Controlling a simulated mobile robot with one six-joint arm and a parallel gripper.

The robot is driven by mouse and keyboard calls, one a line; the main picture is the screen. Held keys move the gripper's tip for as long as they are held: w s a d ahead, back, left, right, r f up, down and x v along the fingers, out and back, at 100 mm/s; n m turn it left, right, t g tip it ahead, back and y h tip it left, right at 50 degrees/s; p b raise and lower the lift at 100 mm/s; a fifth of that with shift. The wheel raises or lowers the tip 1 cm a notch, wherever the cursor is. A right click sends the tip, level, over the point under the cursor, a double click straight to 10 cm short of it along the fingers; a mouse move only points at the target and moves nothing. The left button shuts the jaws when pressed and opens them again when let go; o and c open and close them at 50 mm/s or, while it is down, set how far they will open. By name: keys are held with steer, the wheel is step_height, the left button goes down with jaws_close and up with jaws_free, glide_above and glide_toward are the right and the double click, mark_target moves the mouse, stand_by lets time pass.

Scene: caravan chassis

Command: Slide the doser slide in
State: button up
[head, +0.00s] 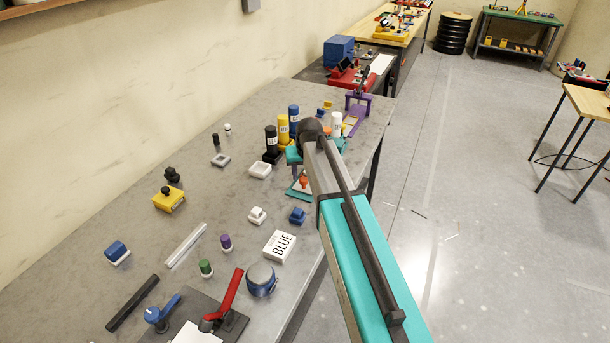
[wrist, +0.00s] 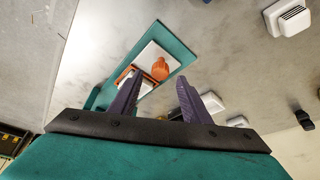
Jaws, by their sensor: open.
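In the wrist view the doser is a teal base (wrist: 177,47) on the grey bench. A white slide plate (wrist: 151,52) with an orange knob (wrist: 160,69) lies on it. A flat orange part (wrist: 124,76) sits at the slide's near left. My gripper (wrist: 160,79) is open, its purple fingers apart and empty. The knob appears between and beyond the fingertips; I cannot tell how far away it is. In the head view the knob (head: 304,182) shows just left of my arm, and my arm hides part of the doser.
Yellow (head: 283,131) and black (head: 271,140) bottles stand close to my wrist. The bench's right edge runs under my arm.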

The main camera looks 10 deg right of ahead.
mark_target(304, 179)
steer(key=shift+p+x, duration=0.45)
steer(key=shift+x, duration=1.1)
jaws_close()
